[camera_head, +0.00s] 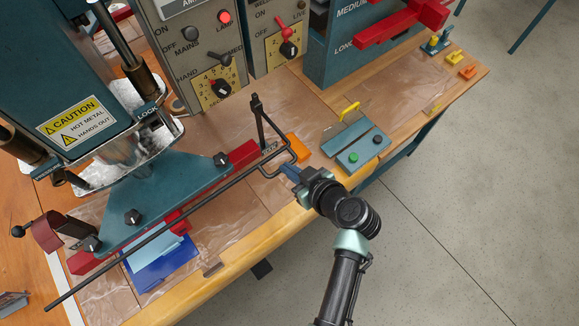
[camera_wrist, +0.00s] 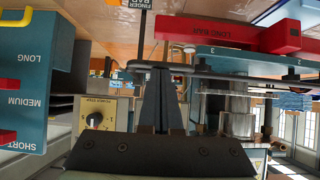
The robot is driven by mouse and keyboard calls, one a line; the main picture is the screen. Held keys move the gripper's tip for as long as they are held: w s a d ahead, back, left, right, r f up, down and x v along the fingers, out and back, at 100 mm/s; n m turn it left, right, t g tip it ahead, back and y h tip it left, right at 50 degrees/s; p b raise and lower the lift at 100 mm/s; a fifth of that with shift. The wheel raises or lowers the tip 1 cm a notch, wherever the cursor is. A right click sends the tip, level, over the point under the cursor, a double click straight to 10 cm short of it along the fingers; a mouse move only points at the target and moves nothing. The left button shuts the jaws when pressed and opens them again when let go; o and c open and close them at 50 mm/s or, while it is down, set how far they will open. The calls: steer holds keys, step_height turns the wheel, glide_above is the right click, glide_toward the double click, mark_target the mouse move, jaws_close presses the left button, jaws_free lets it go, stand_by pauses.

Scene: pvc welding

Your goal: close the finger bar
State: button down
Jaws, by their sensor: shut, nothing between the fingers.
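The finger bar (camera_head: 165,225) is a long thin black rod. It runs diagonally across the front of the machine, from the lower left to a cranked end near a black upright post (camera_head: 258,120). My gripper (camera_head: 286,168) is at the cranked right end of the bar, close against it; I cannot tell whether they touch. In the wrist view the scene is upside down, and the bar (camera_wrist: 225,75) passes just beyond the tips of my gripper (camera_wrist: 160,75). The fingers are together with nothing between them. A "FINGER BAR" label (camera_wrist: 143,4) shows at the top there.
The teal machine head (camera_head: 75,75) with a caution label stands above a teal plate (camera_head: 165,195) with black knobs. Blue sheets (camera_head: 160,262) lie under the bar. Control panels (camera_head: 200,45) stand behind.

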step_height(320, 180, down, 18)
steer(key=b, duration=1.8)
steer(key=shift+f, duration=0.2)
steer(key=shift+s, duration=0.1)
steer(key=shift+f, duration=0.1)
